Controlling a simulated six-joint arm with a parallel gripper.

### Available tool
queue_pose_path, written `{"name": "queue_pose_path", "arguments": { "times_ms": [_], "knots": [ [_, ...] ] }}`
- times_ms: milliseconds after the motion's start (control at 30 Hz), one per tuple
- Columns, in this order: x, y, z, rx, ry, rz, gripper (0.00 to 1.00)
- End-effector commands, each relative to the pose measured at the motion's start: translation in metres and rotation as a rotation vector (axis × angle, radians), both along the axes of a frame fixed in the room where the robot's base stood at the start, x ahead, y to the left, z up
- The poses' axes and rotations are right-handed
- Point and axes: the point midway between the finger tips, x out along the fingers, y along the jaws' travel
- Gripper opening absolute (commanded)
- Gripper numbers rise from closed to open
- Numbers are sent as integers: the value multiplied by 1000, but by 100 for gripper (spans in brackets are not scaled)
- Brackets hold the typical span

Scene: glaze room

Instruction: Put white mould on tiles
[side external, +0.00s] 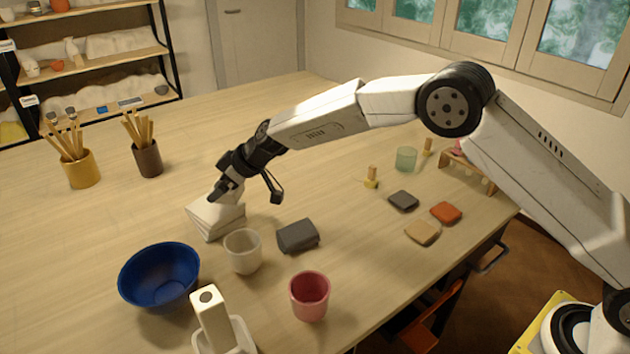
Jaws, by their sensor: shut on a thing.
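My gripper (222,192) points down at the left of the table, its dark fingers at the top of a pale block. It is shut on the white mould (212,206), the upper part of that block. Below it the pale block shows layered side seams, like stacked tiles (211,230). The fingers hide part of the top, and I cannot tell whether the mould touches the layers beneath.
A cream cup (243,251), a dark grey block (298,236), a blue bowl (160,276) and a pink cup (309,297) stand nearby. Flat dark (403,200), orange (446,212) and tan (422,232) pieces lie right.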

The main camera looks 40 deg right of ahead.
Motion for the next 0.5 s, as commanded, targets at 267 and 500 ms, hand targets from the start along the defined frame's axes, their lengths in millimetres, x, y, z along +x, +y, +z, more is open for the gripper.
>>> {"name": "queue_pose_path", "arguments": {
  "times_ms": [267,500],
  "knots": [
    [-1,0,-25,0,1,-1,26],
    [-1,0,-25,-1,1,0,26]
  ]
}}
